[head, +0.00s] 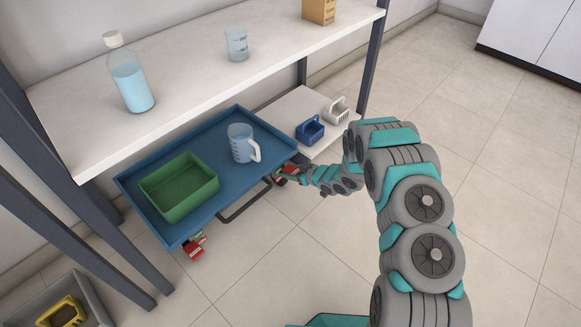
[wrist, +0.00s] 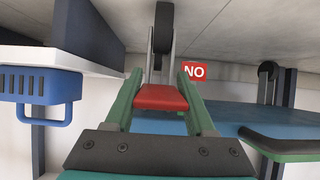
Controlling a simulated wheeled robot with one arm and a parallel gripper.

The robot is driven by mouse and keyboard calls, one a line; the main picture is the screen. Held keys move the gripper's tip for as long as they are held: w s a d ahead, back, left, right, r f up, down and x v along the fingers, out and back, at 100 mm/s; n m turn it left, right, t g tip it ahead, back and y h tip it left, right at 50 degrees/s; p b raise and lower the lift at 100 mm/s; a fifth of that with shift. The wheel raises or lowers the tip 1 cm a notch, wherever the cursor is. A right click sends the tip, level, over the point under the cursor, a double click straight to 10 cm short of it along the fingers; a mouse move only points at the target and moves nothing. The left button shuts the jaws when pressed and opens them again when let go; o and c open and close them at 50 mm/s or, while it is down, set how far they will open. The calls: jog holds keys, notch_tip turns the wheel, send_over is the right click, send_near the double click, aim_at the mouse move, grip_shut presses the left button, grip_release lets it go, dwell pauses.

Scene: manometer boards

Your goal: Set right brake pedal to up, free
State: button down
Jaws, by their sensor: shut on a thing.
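The right brake pedal (wrist: 160,97) is a red block at the front right corner of the blue cart, below a caster wheel in the wrist view (wrist: 163,28). My gripper (wrist: 160,82) has its two green fingers on either side of the pedal and is shut on it. In the head view my gripper (head: 283,177) reaches the cart's front right corner and partly hides the pedal. I cannot tell the pedal's exact tilt. The other red brake pedal (head: 194,247) is at the front left corner.
The blue cart tray (head: 228,196) carries a green bin (head: 180,188) and a measuring jug (head: 241,143); its dark handle (head: 245,205) juts out in front. A white shelf stands above, holding a bottle (head: 130,75). Blue and white caddies (head: 310,131) sit right. Floor at right is clear.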

jog(key=shift+r+g+h+p, duration=0.4)
jog(key=shift+r+h+p, duration=0.1)
jog(key=shift+p, duration=0.7)
jog(key=shift+f, duration=0.1)
jog(key=shift+f+p, duration=0.15)
jog(key=shift+p, duration=0.2)
jog(key=shift+c, duration=1.2)
grip_release()
jog(key=v, duration=0.7)
jog(key=shift+r, duration=0.4)
